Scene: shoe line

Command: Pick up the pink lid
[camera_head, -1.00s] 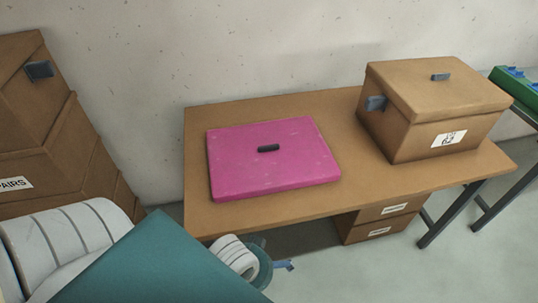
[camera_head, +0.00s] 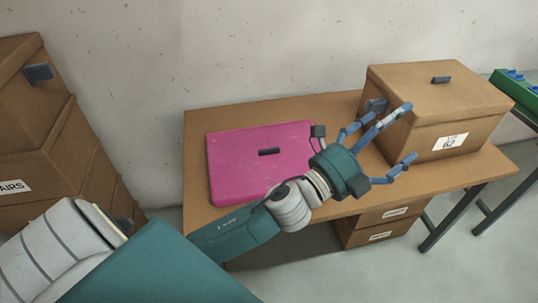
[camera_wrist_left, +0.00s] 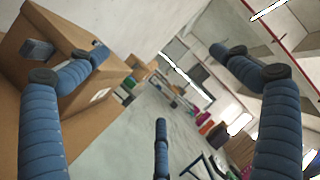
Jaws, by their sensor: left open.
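The pink lid (camera_head: 240,150) lies flat on the wooden table (camera_head: 200,120), with a small dark handle (camera_head: 269,151) at its middle. My left forearm and wrist cover its front right part in the head view. My left gripper (camera_head: 405,135) is open and empty, to the right of the lid, in front of the brown lidded box. Its blue fingers also show spread in the left wrist view (camera_wrist_left: 160,120), pointing past the box into the room. My right gripper is not in view.
The brown lidded box (camera_head: 435,105) stands on the table's right end; it also shows in the left wrist view (camera_wrist_left: 95,115). Stacked brown boxes (camera_head: 60,150) stand at the left. A green thing (camera_head: 515,88) is at the far right. A wall is behind the table.

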